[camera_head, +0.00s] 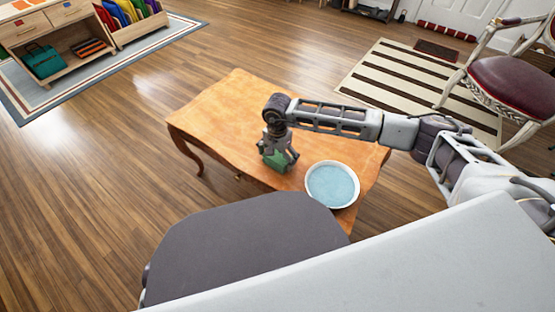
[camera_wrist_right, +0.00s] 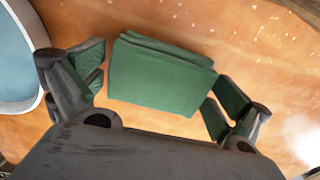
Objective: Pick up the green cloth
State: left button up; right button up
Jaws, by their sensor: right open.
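The green cloth (camera_wrist_right: 160,75) lies folded on the wooden table (camera_head: 228,98). In the head view only part of the cloth (camera_head: 275,158) shows under my right gripper (camera_head: 279,163). My right gripper points down over the cloth. In the wrist view its two fingers (camera_wrist_right: 155,95) are open, one on each side of the cloth. A narrow gap shows at the left finger; the right finger is very close to the cloth's edge, and I cannot tell whether it touches. My left gripper is not in view.
A round white basin (camera_head: 333,185) with a pale blue inside stands on the table, close to my right gripper; it also shows in the wrist view (camera_wrist_right: 18,60). The table's left part is clear. A chair (camera_head: 510,85) and striped rug (camera_head: 372,85) are farther right.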

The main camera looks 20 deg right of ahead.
aim_at(277, 156)
jog(key=c, duration=0.7)
jog(key=shift+r, duration=0.1)
jog(key=shift+c, duration=0.2)
jog(key=shift+r, duration=0.5)
notch_tip(277, 156, up, 8)
jog(key=p, duration=0.3)
jog(key=shift+f, duration=0.15)
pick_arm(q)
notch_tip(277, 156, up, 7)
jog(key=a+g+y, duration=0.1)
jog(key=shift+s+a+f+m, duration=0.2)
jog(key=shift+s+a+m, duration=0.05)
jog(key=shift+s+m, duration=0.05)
pick_arm(e)
jog(key=shift+r, duration=0.6)
